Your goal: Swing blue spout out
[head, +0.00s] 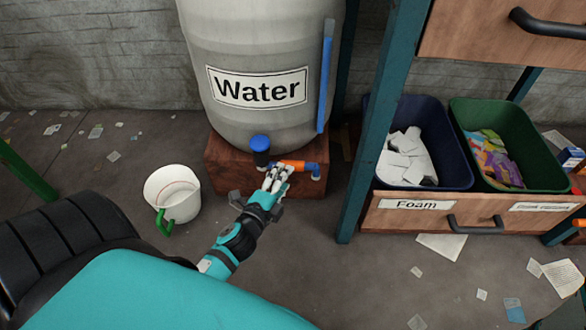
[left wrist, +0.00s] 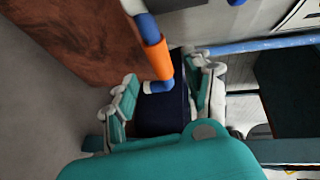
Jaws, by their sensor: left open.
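The blue spout (head: 314,169) with an orange sleeve (head: 292,164) sticks out sideways to the right at the foot of the grey Water barrel (head: 262,55). My left gripper (head: 276,177) is open, just in front of the sleeve, and hides part of the pipe. In the left wrist view, the spout (left wrist: 165,85) reaches down between the spread fingers of my left gripper (left wrist: 167,88). I cannot tell whether a finger touches it. My right gripper is not in view.
The barrel stands on a reddish-brown block (head: 228,172). A white bucket (head: 177,205) with a green handle is on the floor to the left. A teal post (head: 378,120) and a wooden Foam drawer (head: 400,213) with bins are to the right. Scraps litter the floor.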

